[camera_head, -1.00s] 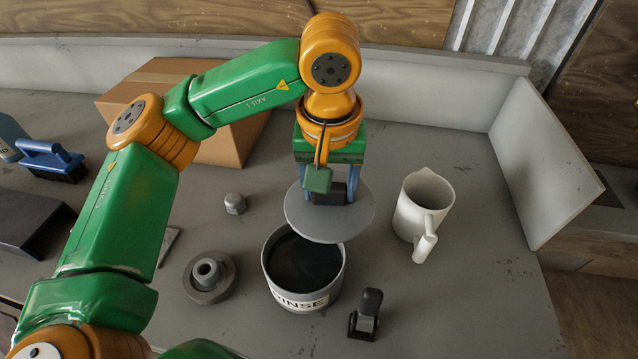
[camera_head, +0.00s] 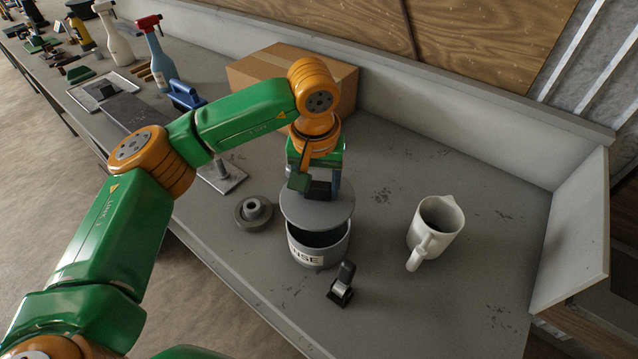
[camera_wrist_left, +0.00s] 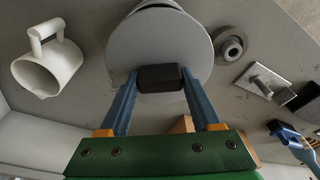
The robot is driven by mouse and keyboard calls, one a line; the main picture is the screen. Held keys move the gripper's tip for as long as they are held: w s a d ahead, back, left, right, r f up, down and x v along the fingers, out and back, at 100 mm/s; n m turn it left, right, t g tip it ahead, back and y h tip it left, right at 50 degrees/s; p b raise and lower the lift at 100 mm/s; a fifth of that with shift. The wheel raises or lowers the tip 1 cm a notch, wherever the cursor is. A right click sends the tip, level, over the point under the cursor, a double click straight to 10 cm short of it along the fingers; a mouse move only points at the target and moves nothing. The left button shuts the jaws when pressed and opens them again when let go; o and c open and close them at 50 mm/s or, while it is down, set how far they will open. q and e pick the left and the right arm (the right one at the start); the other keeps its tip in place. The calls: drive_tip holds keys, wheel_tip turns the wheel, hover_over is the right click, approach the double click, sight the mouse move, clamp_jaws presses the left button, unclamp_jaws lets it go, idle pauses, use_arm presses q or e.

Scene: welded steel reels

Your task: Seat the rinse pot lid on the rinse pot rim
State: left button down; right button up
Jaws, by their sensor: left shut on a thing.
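The rinse pot lid (camera_head: 316,212) is a flat grey disc with a dark block-shaped handle. My left gripper (camera_head: 321,190) is shut on that handle; in the left wrist view its two blue fingers (camera_wrist_left: 158,78) grip the black block from both sides. The rinse pot (camera_head: 322,252), grey with a dark inside and a label ending "NSE", stands on the bench below the lid. The lid is over the back part of the pot and the front of the opening still shows. I cannot tell whether the lid touches the rim. My right gripper is not in view.
A white jug (camera_head: 436,230) stands to the right. A small black clamp-like object (camera_head: 342,283) is just in front of the pot. A grey flanged ring (camera_head: 254,212) lies to the left. A cardboard box (camera_head: 290,80) is behind. The bench right of the jug is clear.

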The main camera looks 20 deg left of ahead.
sight(318, 199)
use_arm(q)
drive_tip(key=shift+s+d+f, duration=0.1)
drive_tip(key=shift+s+d+f+b, duration=0.1)
drive_tip(key=shift+f+b, duration=0.5)
drive_tip(key=shift+b, duration=0.2)
wheel_tip(318, 199, down, 3)
drive_tip(key=shift+r+b, duration=0.2)
drive_tip(key=shift+b, duration=0.9)
drive_tip(key=shift+r, duration=0.1)
idle(0.4)
drive_tip(key=shift+f+b, duration=1.45)
drive_tip(key=shift+f, duration=0.05)
idle(2.2)
unclamp_jaws()
